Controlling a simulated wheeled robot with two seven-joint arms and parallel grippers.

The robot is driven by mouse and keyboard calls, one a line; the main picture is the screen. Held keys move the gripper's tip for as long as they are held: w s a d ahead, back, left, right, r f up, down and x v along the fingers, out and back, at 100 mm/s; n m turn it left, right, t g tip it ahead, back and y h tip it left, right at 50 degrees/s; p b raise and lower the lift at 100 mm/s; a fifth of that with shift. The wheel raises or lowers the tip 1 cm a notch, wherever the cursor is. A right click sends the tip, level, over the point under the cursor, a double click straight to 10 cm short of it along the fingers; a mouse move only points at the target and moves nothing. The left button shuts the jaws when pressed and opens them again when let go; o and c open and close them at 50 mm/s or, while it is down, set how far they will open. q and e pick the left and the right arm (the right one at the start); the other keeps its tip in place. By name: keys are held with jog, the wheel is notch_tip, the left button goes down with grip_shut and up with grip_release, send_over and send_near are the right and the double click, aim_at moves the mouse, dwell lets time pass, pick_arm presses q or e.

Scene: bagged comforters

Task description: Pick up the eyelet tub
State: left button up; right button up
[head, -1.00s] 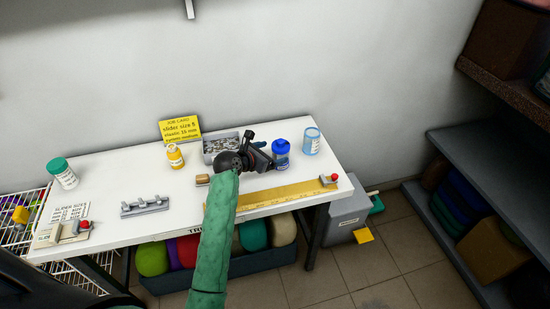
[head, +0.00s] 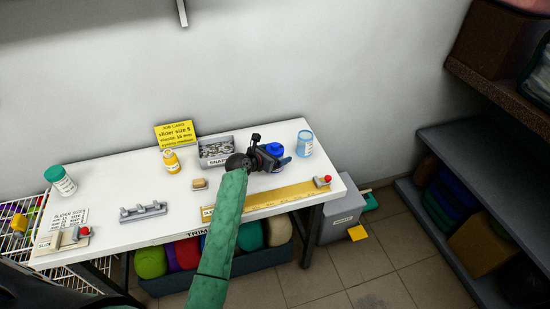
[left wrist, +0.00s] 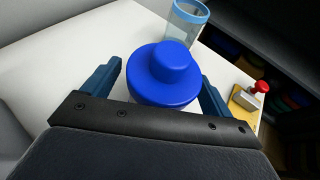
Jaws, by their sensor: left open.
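No label reads as eyelet. My right gripper is out of view.
A grey tray of small parts (head: 216,150) sits behind my left arm, by a yellow job card (head: 176,134). A yellow ruler (head: 270,197) and a red-knobbed block (head: 323,182) lie along the front right.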

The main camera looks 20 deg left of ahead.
pick_arm(q)
jog(key=c, duration=1.1)
jog(key=shift+r, duration=0.1)
